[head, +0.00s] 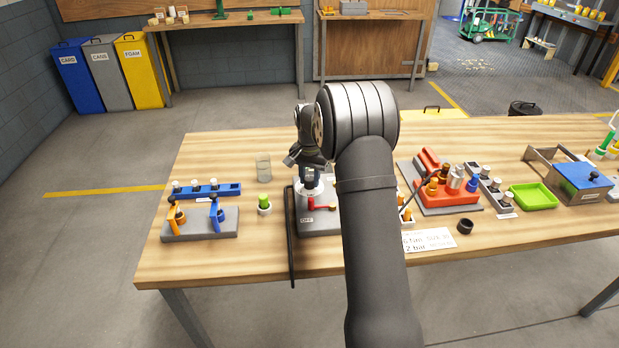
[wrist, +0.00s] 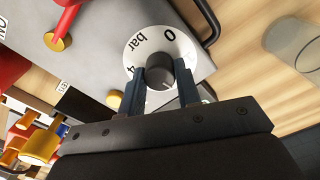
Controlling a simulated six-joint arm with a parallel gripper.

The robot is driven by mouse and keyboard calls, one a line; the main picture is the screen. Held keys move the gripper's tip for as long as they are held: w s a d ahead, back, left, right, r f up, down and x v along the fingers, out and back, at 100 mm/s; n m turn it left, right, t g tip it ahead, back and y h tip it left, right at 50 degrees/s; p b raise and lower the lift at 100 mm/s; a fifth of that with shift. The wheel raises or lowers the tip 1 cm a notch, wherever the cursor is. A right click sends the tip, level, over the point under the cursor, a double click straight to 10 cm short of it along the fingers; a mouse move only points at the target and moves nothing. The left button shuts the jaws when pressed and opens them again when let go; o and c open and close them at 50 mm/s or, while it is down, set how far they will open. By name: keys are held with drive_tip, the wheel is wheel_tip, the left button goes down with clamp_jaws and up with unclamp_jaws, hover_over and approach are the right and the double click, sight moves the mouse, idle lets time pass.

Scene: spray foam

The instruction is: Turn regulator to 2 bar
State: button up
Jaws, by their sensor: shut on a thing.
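The regulator's dark round knob (wrist: 160,71) sits at the centre of a white dial (wrist: 143,48) marked 0, bar and 4 in the wrist view. My gripper (wrist: 160,76) is shut on the knob, one finger on each side. A 2 on the dial does not show; the fingers cover part of its face. I cannot read the knob's setting for sure. In the head view my gripper (head: 309,174) points down at the white dial (head: 302,186) on a grey block, and the knob is hidden.
A red lever (head: 320,207) and an OFF label are on the same block, in front of the dial. A black hose or bar (head: 290,235) runs along its left side. A clear cylinder (head: 264,167) stands to the left. My arm covers the table right of the block.

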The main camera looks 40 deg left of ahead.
sight(310, 178)
drive_tip(key=shift+m, duration=0.9)
drive_tip(key=o, duration=1)
drive_tip(key=shift+c, duration=0.2)
wheel_tip(310, 178, up, 17)
drive_tip(key=shift+r, duration=0.2)
drive_tip(key=shift+f, duration=0.1)
wheel_tip(310, 178, down, 17)
drive_tip(key=shift+f, duration=0.1)
idle(0.4)
